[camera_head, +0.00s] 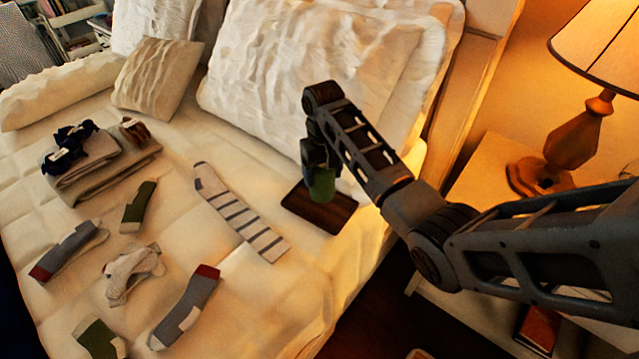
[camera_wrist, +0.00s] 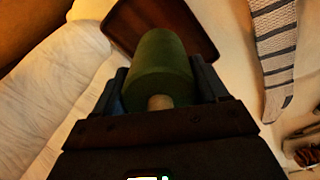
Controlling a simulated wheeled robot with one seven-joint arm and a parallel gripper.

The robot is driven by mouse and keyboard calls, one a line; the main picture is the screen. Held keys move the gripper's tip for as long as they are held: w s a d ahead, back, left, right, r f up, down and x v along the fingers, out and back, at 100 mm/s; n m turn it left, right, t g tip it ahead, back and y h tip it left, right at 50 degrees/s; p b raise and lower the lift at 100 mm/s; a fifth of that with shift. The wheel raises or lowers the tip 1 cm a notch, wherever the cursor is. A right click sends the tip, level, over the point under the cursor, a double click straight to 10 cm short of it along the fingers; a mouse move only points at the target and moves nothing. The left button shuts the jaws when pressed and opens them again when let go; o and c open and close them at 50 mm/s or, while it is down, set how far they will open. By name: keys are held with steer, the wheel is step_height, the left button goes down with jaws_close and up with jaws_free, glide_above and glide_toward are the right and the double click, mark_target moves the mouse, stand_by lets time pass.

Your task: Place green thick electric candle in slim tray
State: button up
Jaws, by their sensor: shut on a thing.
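The green thick candle (camera_head: 322,186) is held in my gripper (camera_head: 318,165) above the slim tray. In the wrist view, the candle (camera_wrist: 160,68) sits between the two fingers of my gripper (camera_wrist: 163,85). The slim dark brown tray (camera_head: 318,212) lies on the bed near its right edge. In the wrist view, the tray (camera_wrist: 192,25) shows beyond and partly behind the candle. I cannot tell whether the candle's far end touches the tray.
A striped sock (camera_head: 238,212) lies left of the tray, and it also shows in the wrist view (camera_wrist: 274,50). Several other socks and folded clothes (camera_head: 100,165) lie further left. Large pillows (camera_head: 320,70) stand behind. A lamp (camera_head: 570,140) stands on the nightstand at right.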

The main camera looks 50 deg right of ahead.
mark_target(320, 185)
steer(key=shift+w+a+f, duration=0.2)
steer(key=shift+w+f, duration=0.1)
steer(key=shift+f, duration=1.9)
steer(key=shift+f, duration=0.15)
steer(key=o, duration=1.1)
step_height(320, 185, up, 12)
steer(key=shift+r, duration=0.2)
steer(key=shift+f, duration=0.1)
